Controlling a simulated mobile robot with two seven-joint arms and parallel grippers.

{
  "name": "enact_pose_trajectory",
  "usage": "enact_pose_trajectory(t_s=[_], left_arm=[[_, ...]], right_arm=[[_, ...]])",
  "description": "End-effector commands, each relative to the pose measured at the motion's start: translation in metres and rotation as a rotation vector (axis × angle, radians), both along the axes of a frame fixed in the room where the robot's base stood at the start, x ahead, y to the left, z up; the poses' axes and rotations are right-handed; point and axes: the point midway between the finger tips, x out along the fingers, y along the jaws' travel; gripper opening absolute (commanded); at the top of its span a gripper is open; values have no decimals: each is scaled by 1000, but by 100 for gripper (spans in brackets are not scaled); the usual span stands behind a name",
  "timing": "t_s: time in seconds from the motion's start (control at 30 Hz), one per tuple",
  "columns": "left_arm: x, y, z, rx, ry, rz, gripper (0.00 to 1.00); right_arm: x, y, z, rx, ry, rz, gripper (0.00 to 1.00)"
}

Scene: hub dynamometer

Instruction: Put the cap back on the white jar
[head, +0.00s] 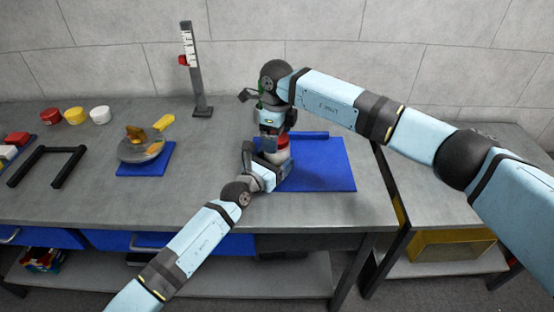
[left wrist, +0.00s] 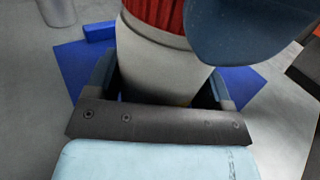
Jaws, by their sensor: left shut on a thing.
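The white jar (head: 283,154) stands upright over the blue mat, with a red ribbed cap (head: 283,141) at its top. In the left wrist view the jar (left wrist: 160,62) is between my left fingers, and the cap (left wrist: 157,12) meets its rim with no gap that I can see. My left gripper (head: 275,168) is shut on the jar's lower body. My right gripper (head: 271,138) points down at the cap from above. One of its dark blue fingers (left wrist: 240,30) covers the cap's right side in the left wrist view; its other finger is not clear.
The blue mat (head: 330,172) has a raised bar at its back edge. To the left are a round dish (head: 141,150) on a smaller blue mat, a black frame (head: 45,165), and red, yellow and white tubs (head: 100,115). A post with a scale (head: 193,70) stands behind.

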Motion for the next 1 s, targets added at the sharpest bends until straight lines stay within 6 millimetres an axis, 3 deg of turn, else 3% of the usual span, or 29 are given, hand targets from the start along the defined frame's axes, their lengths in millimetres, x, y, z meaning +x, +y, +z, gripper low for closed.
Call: enact_pose_trajectory(t_s=[0.27, 0.5, 0.8, 0.83, 0.93, 1.0], left_arm=[[0, 0, 0, 0, 0, 0, 9], [0, 0, 0, 0, 0, 0, 9], [0, 0, 0, 0, 0, 0, 9], [0, 0, 0, 0, 0, 0, 9], [0, 0, 0, 0, 0, 0, 9], [0, 0, 0, 0, 0, 0, 9]], right_arm=[[0, 0, -1, 0, -1, 0, 86], [0, 0, -1, 0, -1, 0, 37], [0, 0, -1, 1, -1, -7, 36], [0, 0, -1, 1, -1, -7, 71], [0, 0, -1, 1, -1, -7, 94], [0, 0, -1, 1, -1, -7, 94]])
